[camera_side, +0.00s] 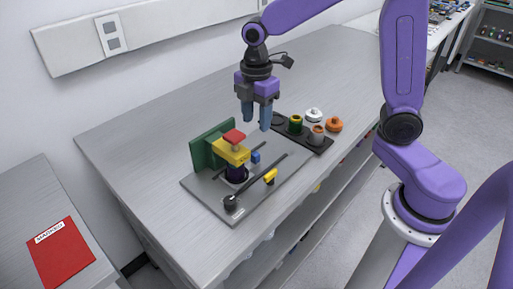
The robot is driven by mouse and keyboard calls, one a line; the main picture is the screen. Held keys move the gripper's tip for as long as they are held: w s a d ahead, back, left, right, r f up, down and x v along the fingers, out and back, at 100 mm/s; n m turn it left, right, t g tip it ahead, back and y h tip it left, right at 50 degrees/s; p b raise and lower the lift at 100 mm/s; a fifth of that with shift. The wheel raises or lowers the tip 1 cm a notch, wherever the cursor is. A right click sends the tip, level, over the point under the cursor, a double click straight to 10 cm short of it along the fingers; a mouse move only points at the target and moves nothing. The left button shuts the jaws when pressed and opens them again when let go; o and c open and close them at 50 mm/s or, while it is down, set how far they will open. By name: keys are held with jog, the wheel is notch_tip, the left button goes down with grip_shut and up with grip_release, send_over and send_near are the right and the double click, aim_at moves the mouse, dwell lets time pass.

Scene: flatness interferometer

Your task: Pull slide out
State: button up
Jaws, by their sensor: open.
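The interferometer stands on a grey base plate (212,196) on the bench. It has a green upright block (208,146) at the back left, a yellow block (231,153) with a red top (234,137), and a dark round part (236,173) below. A small blue block (255,157) sits beside it. A dark rod with a yellow piece (270,176) lies along the plate's front, near a black knob (230,203). Which part is the slide I cannot tell. My gripper (257,122) is open and empty, pointing down above and behind the plate, apart from the parts.
A dark tray (317,146) right of the plate holds several round pieces, including a green one (295,124), a white one (314,114) and an orange one (334,124). A red folder (62,254) lies on the left table. The bench's back left is clear.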

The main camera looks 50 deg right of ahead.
aim_at(257, 152)
notch_tip(257, 152, down, 10)
jog(key=shift+f, duration=0.15)
dwell(0.4)
jog(key=shift+d, duration=0.1)
grip_shut()
